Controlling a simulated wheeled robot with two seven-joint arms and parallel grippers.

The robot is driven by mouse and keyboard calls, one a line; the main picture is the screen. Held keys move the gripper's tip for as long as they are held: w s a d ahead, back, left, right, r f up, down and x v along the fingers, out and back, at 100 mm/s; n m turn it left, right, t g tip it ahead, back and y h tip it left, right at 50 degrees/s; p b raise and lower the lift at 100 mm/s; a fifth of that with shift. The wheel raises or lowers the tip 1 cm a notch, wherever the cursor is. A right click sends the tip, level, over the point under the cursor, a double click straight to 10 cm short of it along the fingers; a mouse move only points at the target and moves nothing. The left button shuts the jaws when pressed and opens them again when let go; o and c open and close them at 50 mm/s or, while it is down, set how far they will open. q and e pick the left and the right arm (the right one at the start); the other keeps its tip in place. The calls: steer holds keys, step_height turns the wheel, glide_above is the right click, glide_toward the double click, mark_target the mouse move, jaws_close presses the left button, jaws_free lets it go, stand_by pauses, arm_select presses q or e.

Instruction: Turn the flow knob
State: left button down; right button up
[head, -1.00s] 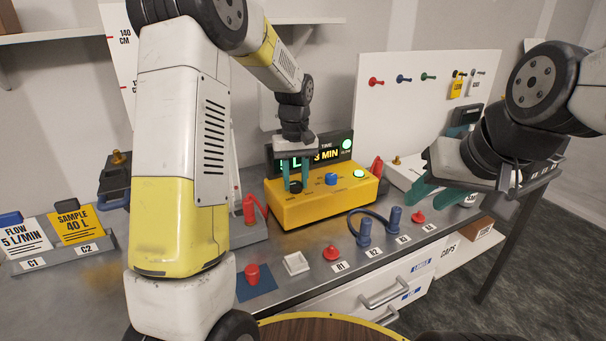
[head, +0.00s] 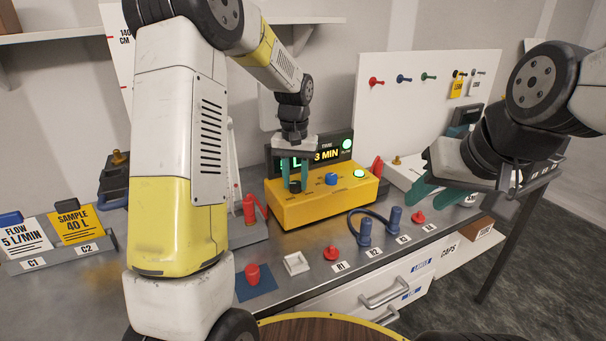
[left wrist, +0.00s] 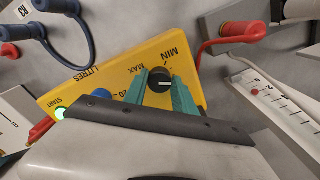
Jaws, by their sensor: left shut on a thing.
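The yellow control box (head: 335,207) stands on the bench with a black knob (head: 295,187) on its left and a blue knob (head: 331,179) beside it. In the left wrist view the black knob (left wrist: 160,80) sits by the MIN and MAX marks, its white pointer line visible. The blue knob (left wrist: 104,95) is by LITRES. My left gripper (head: 295,180) reaches down from above, its green fingers shut on the black knob; they also show on either side of it in the left wrist view (left wrist: 161,90). My right gripper (head: 468,190) is open and empty, right of the box.
A lit display (head: 325,155) stands behind the box, and a green START button (head: 359,174) glows on it. A red lever (head: 250,208) stands close on the left. Blue plugs (head: 365,232) joined by a hose and red caps (head: 331,252) are in front.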

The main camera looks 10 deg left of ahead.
mark_target(295, 184)
arm_select(q)
steer(key=shift+m, duration=0.8)
steer(key=c, duration=1)
jaws_free()
step_height(295, 184, up, 8)
steer(key=shift+f, duration=0.2)
steer(key=shift+r, duration=0.15)
